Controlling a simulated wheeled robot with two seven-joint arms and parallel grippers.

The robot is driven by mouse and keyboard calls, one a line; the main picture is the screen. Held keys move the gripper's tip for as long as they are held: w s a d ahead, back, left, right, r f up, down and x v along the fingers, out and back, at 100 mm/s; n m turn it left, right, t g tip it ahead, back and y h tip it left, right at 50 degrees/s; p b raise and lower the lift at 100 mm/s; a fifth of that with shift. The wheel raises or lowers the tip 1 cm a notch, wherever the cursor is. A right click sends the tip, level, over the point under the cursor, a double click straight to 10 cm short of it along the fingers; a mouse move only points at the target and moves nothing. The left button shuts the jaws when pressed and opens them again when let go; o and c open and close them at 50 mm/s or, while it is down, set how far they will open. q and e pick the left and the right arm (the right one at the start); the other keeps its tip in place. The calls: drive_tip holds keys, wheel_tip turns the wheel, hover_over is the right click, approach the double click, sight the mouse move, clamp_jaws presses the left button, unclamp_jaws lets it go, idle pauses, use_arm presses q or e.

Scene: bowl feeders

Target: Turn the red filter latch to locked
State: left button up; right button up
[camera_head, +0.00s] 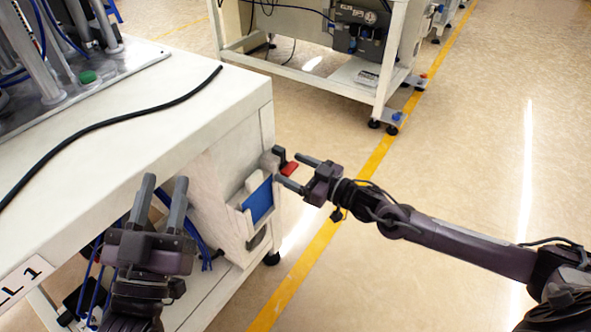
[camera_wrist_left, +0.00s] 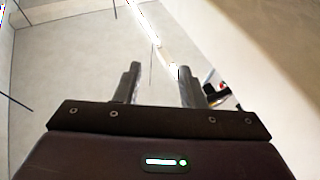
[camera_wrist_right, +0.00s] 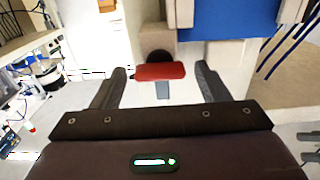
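The red filter latch (camera_head: 289,169) sits on the side of the white cabinet, beside the blue panel (camera_head: 258,201). In the right wrist view the red latch handle (camera_wrist_right: 160,71) lies level, in front of a round dark pivot, between my open fingers and beyond their tips. My right gripper (camera_head: 296,173) is open at the latch; whether a finger touches it I cannot tell. My left gripper (camera_head: 163,188) is open and empty, in front of the white cabinet. The left wrist view shows its two fingers (camera_wrist_left: 158,70) apart with nothing between them.
The white bench top (camera_head: 120,130) has a black cable (camera_head: 110,122) lying across it. Blue hoses (camera_head: 200,243) hang below the left gripper. Another machine frame (camera_head: 390,70) stands at the back. The floor to the right is clear, with a yellow line (camera_head: 330,226).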

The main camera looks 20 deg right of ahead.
drive_tip(key=c, duration=0.9)
drive_tip(key=shift+c, duration=0.2)
drive_tip(key=n+p, duration=0.1)
drive_tip(key=n, duration=0.2)
drive_tip(key=shift+p, duration=0.35)
drive_tip(key=n+p, duration=0.1)
drive_tip(key=n, duration=0.5)
drive_tip(key=shift+s+a+f+n, duration=0.1)
drive_tip(key=shift+n, duration=0.2)
drive_tip(key=n, duration=0.2)
drive_tip(key=shift+n, duration=0.4)
drive_tip(key=shift+f+n, duration=0.1)
drive_tip(key=shift+n, duration=0.7)
drive_tip(key=n, duration=0.3)
use_arm(q)
drive_tip(key=s+f+g+y, duration=0.2)
drive_tip(key=f+g, duration=0.3)
drive_tip(key=f, duration=0.5)
drive_tip(key=s+f+g+y, duration=0.1)
drive_tip(key=f+g, duration=0.4)
drive_tip(key=f, duration=0.6)
drive_tip(key=shift+s+g+y, duration=0.4)
drive_tip(key=shift+s, duration=0.25)
use_arm(e)
drive_tip(key=shift+o, duration=0.2)
drive_tip(key=shift+f+n, duration=0.1)
drive_tip(key=shift+n, duration=0.5)
use_arm(q)
drive_tip(key=shift+d, duration=0.1)
